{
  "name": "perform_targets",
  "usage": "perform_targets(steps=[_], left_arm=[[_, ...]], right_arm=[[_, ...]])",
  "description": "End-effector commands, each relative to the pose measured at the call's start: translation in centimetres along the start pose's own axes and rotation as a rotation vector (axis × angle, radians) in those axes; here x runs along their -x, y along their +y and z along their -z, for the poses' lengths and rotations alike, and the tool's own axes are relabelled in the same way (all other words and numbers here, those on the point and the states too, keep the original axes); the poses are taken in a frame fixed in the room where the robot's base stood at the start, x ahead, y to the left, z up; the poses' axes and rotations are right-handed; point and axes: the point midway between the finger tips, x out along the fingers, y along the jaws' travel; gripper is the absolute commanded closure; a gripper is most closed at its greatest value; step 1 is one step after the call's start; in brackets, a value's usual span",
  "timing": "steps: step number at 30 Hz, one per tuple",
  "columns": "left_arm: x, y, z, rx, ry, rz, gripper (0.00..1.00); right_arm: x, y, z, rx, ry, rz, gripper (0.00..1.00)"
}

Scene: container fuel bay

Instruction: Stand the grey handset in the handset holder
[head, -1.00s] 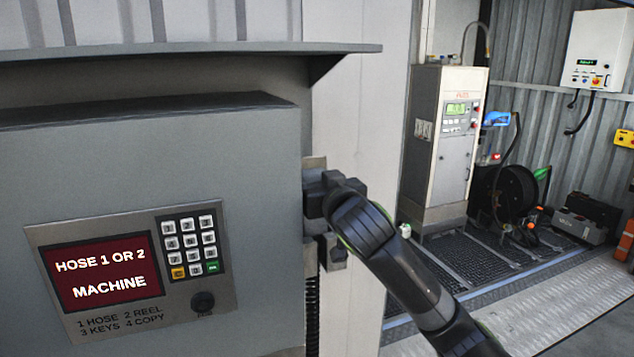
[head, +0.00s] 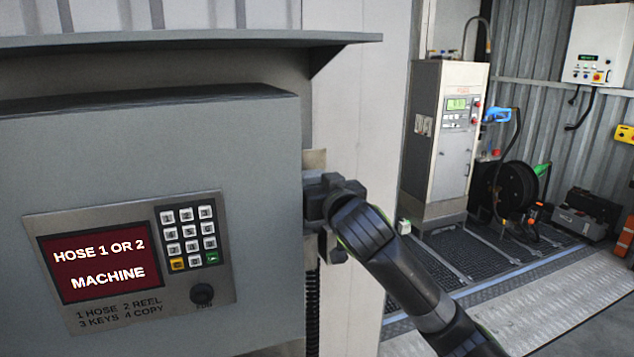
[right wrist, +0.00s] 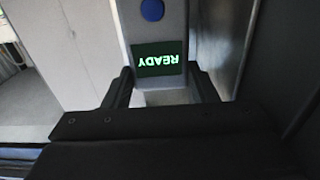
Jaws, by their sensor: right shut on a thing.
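The grey handset (right wrist: 156,33) is between the fingers of my right gripper (right wrist: 163,88) in the right wrist view. It has a blue button and a green READY screen that reads upside down there. In the head view my right gripper (head: 322,212) is at the right side of the grey machine cabinet, shut on the handset. A pale piece (head: 315,159) shows just above the gripper; I cannot tell whether it is handset or holder. I cannot make out the handset holder clearly, nor whether the handset touches it. My left gripper is not in view.
The grey cabinet (head: 150,125) with keypad (head: 188,236) and red screen (head: 98,266) fills the left. An overhanging shelf (head: 190,40) is above it. A dark coiled cord (head: 312,305) hangs below my right gripper. A pump (head: 447,130) and hose reel (head: 517,188) stand further back.

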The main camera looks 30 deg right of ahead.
Motion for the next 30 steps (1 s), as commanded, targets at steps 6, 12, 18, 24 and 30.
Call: perform_targets(steps=[6,12,18,24,30], left_arm=[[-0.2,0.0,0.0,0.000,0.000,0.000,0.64],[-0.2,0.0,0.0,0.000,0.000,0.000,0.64],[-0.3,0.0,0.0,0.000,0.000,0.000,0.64],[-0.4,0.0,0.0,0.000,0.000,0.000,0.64],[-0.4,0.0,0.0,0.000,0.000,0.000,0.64]], right_arm=[[0.0,0.0,-0.5,0.000,0.003,0.001,0.94],[0.0,0.0,-0.4,0.000,0.003,0.001,0.94],[0.0,0.0,-0.9,0.000,0.002,0.001,0.94],[0.0,0.0,-1.3,0.000,0.002,0.002,0.94],[0.0,0.0,-1.3,0.000,0.002,0.001,0.43]])
